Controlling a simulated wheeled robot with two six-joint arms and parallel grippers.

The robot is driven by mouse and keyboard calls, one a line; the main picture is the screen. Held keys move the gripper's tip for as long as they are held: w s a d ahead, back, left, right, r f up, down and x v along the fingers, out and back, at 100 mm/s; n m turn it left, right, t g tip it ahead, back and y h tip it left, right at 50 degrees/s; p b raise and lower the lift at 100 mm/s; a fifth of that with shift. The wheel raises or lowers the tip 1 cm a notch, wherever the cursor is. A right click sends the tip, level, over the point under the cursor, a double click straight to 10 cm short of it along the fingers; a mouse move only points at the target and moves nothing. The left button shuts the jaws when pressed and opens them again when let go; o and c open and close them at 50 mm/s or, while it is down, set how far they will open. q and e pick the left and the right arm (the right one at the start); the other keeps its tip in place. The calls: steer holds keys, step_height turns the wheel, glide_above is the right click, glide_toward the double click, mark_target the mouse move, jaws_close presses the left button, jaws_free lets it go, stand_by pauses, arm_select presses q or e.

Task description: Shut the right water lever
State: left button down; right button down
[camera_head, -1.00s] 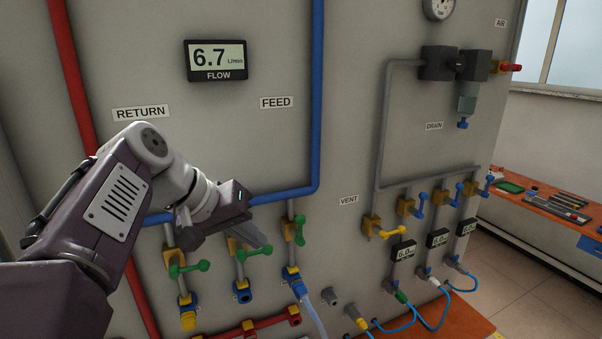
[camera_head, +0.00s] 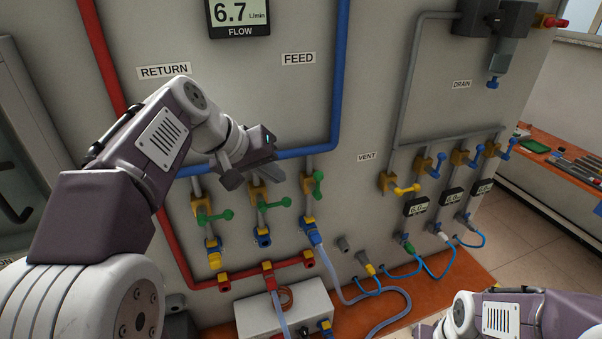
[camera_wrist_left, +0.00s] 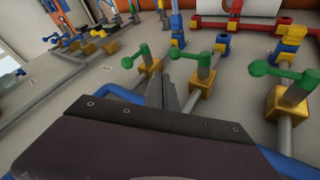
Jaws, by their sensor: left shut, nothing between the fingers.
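The right water lever (camera_head: 318,183) is green on a yellow valve body under the blue feed pipe. Its handle lies roughly along the pipe stub. The middle lever (camera_head: 286,202) and left lever (camera_head: 228,214) have handles turned crosswise. My left gripper (camera_head: 277,173) is shut and empty, just above the middle valve and left of the right lever, apparently touching neither. In the left wrist view, which looks inverted, the shut fingers (camera_wrist_left: 161,93) point between the right lever (camera_wrist_left: 137,56) and the middle lever (camera_wrist_left: 199,57).
The blue feed pipe (camera_head: 337,90) runs close to my left gripper. A pale hose (camera_head: 335,275) hangs below the right water valve. A red manifold (camera_head: 245,278) and white box (camera_head: 310,305) are lower down. The yellow vent lever (camera_head: 405,189) stands to the right.

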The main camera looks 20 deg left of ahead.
arm_select(q)
steer(key=x, duration=0.3)
steer(key=shift+w+d+f+p, duration=0.15)
steer(key=shift+w+f+p, duration=0.05)
steer(key=shift+f+p, duration=0.1)
steer(key=d, duration=0.1)
steer(key=w+d+p, duration=0.1)
steer(key=d+r+p, duration=0.1)
steer(key=shift+w+d, duration=0.25)
steer(key=shift+d, duration=0.05)
steer(key=shift+a, duration=0.1)
steer(key=shift+w, duration=0.1)
